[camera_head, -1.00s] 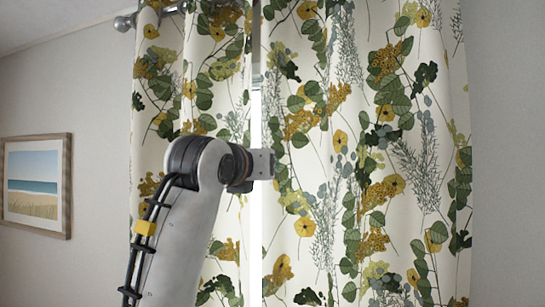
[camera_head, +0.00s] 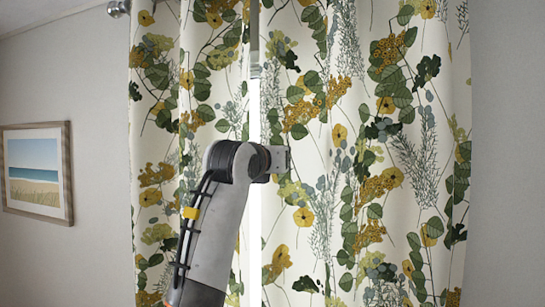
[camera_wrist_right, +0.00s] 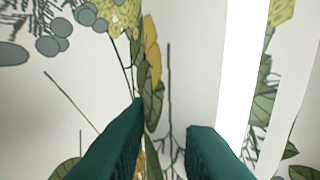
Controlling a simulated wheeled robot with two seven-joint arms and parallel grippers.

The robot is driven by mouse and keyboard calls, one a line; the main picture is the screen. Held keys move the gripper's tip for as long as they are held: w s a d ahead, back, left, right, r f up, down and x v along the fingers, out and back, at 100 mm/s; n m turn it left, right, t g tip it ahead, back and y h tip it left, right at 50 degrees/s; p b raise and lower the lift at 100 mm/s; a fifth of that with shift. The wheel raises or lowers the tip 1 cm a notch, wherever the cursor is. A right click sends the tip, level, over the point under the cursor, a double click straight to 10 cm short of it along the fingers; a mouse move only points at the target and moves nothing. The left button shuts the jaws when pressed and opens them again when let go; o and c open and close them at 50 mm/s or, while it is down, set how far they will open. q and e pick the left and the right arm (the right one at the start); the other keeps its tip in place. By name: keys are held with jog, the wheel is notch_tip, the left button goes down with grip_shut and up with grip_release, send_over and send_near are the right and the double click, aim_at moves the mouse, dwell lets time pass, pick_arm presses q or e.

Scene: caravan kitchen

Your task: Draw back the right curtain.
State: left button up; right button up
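The right curtain (camera_head: 400,120) hangs spread out, white with green leaves and yellow flowers. A bright narrow gap (camera_head: 253,240) separates it from the left curtain (camera_head: 160,110). My right arm (camera_head: 222,225) reaches up from below in the head view. Its wrist end is just right of the gap, in front of the right curtain's inner edge. The fingers are hidden there. In the right wrist view my right gripper (camera_wrist_right: 166,118) has its two green fingers apart, close to the right curtain (camera_wrist_right: 90,70), with the gap (camera_wrist_right: 238,70) beside them. My left gripper is not in view.
A curtain rod end (camera_head: 118,8) shows at the top left. A framed beach picture (camera_head: 36,172) hangs on the left wall. Bare wall (camera_head: 508,150) lies right of the right curtain. No loose objects show.

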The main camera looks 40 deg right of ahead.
grip_shut()
jog(key=s+d+b, duration=0.4)
jog(key=s+b, duration=0.1)
jog(key=s, duration=0.3)
jog(key=s+d+b, duration=0.5)
jog(key=s, duration=0.4)
jog(key=o, duration=0.7)
grip_release()
jog(key=shift+c, duration=0.2)
